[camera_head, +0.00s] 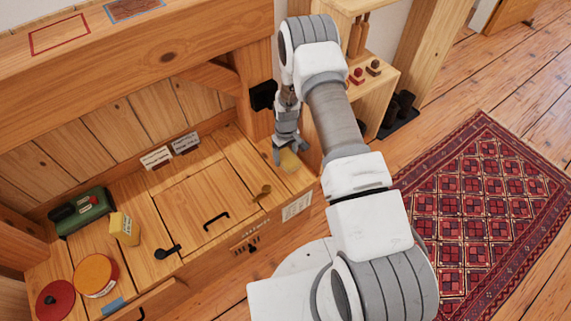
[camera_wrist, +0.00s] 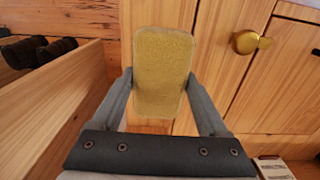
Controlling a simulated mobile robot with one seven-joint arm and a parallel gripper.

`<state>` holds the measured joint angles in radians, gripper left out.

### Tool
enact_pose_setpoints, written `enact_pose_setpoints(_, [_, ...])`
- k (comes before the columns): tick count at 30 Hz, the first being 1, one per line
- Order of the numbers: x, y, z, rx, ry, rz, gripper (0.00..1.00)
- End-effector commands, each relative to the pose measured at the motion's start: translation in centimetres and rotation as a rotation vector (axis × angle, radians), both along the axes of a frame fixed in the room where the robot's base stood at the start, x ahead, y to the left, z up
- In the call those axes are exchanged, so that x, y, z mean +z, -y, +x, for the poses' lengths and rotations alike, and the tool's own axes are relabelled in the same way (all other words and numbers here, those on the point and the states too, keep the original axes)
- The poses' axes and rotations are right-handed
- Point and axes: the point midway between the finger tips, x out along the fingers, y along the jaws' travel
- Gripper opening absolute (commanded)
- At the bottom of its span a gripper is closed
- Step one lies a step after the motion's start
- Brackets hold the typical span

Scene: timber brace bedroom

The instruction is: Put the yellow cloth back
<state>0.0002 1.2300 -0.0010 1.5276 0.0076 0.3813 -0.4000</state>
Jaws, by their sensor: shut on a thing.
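The yellow cloth (camera_wrist: 164,70) is a flat, rounded rectangle with a grainy surface. It sits between the two fingers of my gripper (camera_wrist: 163,85) in the wrist view, and the fingers are shut on its sides. In the head view my gripper (camera_head: 283,158) points down at the right end of the wooden bench, with the yellow cloth (camera_head: 290,161) at its fingertips. I cannot tell whether the cloth touches the wood below it.
A green box (camera_head: 85,212), a yellow block (camera_head: 125,229), an orange round tin (camera_head: 96,275) and a red disc (camera_head: 55,300) stand at the bench's left. A hatch with a black handle (camera_head: 216,221) lies mid-bench. A shelf (camera_head: 372,88) stands behind.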

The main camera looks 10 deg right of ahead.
Motion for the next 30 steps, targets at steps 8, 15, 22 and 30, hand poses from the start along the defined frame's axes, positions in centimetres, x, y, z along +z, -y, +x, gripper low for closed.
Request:
enact_pose_setpoints(8, [-3.2,-0.1,0.1,0.000,-0.001,0.000,0.33])
enact_pose_setpoints(15, [-4.0,-0.1,0.2,0.001,0.001,-0.001,0.33])
enact_pose_setpoints(22, [-4.5,-0.1,0.1,0.000,0.001,-0.001,0.33])
enact_pose_setpoints(30, [-4.3,-0.1,0.1,0.000,0.000,-0.001,1.00])
